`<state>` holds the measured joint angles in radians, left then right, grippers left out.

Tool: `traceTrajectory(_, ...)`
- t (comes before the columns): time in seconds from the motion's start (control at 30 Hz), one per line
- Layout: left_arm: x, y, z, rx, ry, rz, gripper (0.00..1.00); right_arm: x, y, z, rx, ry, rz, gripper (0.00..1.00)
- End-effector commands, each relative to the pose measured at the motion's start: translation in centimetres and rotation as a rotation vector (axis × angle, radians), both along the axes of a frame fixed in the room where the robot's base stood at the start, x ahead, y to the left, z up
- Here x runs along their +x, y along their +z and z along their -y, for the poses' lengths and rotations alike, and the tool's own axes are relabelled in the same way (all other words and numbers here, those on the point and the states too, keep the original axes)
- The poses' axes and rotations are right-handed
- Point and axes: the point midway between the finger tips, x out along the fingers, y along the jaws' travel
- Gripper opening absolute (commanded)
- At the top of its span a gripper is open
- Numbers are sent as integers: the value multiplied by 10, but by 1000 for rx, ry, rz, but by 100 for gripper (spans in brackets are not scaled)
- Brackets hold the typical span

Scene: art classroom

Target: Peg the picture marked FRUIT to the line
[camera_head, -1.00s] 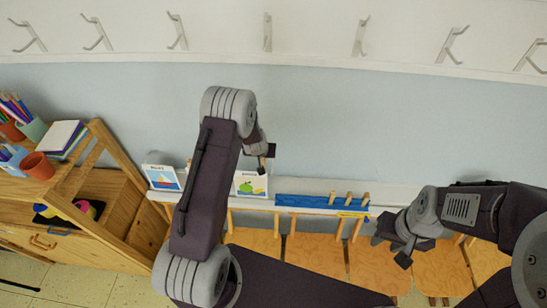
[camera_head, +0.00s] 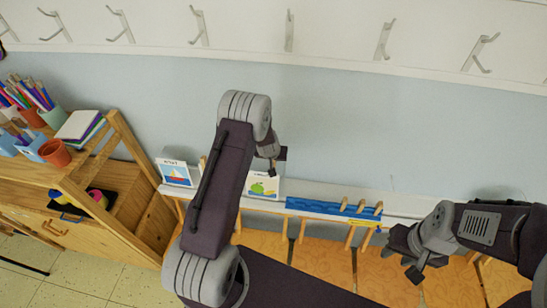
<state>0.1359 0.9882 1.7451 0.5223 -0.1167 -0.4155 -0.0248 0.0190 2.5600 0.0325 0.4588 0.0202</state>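A white picture card with green and yellow fruit (camera_head: 264,186) stands on the narrow white ledge (camera_head: 400,208) against the wall; its lettering is too small to read. A boat picture (camera_head: 175,173) stands farther left. A blue holder (camera_head: 325,208) on the ledge carries several wooden pegs (camera_head: 361,206). No line is clearly visible.
A wooden shelf unit (camera_head: 100,215) at the left holds pencil pots (camera_head: 30,115), a red-brown cup (camera_head: 55,152) and stacked books or paper (camera_head: 80,126). Grey hooks (camera_head: 384,38) run along the wall top. Orange-brown chairs or panels (camera_head: 265,243) stand below the ledge.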

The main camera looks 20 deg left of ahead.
Motion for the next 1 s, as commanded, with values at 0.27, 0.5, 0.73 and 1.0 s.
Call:
traceTrajectory(0.27,2,-19,-1,0,0,0,0,0,-17,0,0,0,0,36)
traceTrajectory(0.5,1,-31,0,0,0,1,0,0,-32,0,0,0,0,36)
traceTrajectory(0.73,-1,-43,0,0,0,0,0,0,-46,0,0,0,0,36)
traceTrajectory(1.0,-3,-58,1,0,0,1,0,0,-63,0,0,0,0,36)
